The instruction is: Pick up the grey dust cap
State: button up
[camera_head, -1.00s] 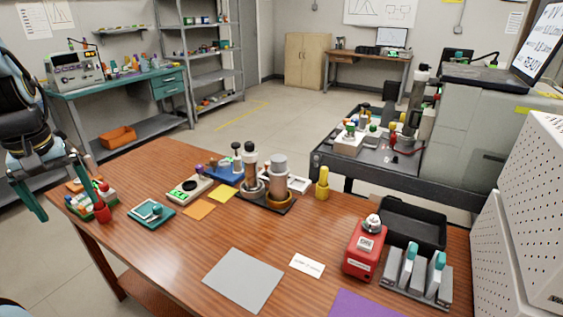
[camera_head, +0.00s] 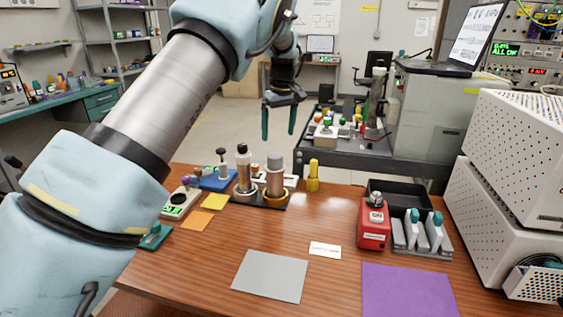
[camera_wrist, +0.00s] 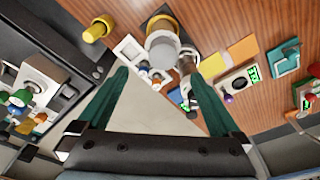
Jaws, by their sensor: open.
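The grey dust cap (camera_head: 275,161) appears to be the grey top of the thick right-hand cylinder, which stands upright in a brass-coloured ring on a dark base (camera_head: 262,201). In the wrist view the grey cap (camera_wrist: 162,54) shows just beyond and between my fingertips. My gripper (camera_head: 278,135) is open and empty, with its green fingers pointing down. In the head view it appears above the cylinder, with nothing between the fingers. In the wrist view my gripper (camera_wrist: 158,74) is apart from the cap.
A dark-topped cylinder (camera_head: 243,165) stands close left of the capped one. A yellow fitting (camera_head: 313,178) stands to the right. A red box (camera_head: 373,226), a black tray (camera_head: 400,193) and a purple mat (camera_head: 408,290) lie further right. The wooden table's front middle is mostly clear around a grey mat (camera_head: 269,276).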

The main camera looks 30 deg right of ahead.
aim_at(275, 155)
jog(key=f, duration=0.3)
jog(key=f+p, duration=0.1)
jog(key=shift+w+f, duration=0.2)
jog(key=shift+w, duration=0.1)
jog(key=shift+w+a+f+p, duration=0.15)
jog(key=shift+f+p, duration=0.25)
jog(key=shift+f, duration=0.5)
jog(key=shift+w+a+f+p, duration=0.1)
jog(key=shift+f+p, duration=0.35)
jog(key=shift+f, duration=0.4)
jog(key=shift+w+a+f+p, duration=0.15)
jog(key=shift+f+p, duration=0.25)
jog(key=shift+f, duration=0.5)
jog(key=shift+d, duration=0.1)
jog(key=shift+c, duration=0.2)
jog(key=c, duration=1.2)
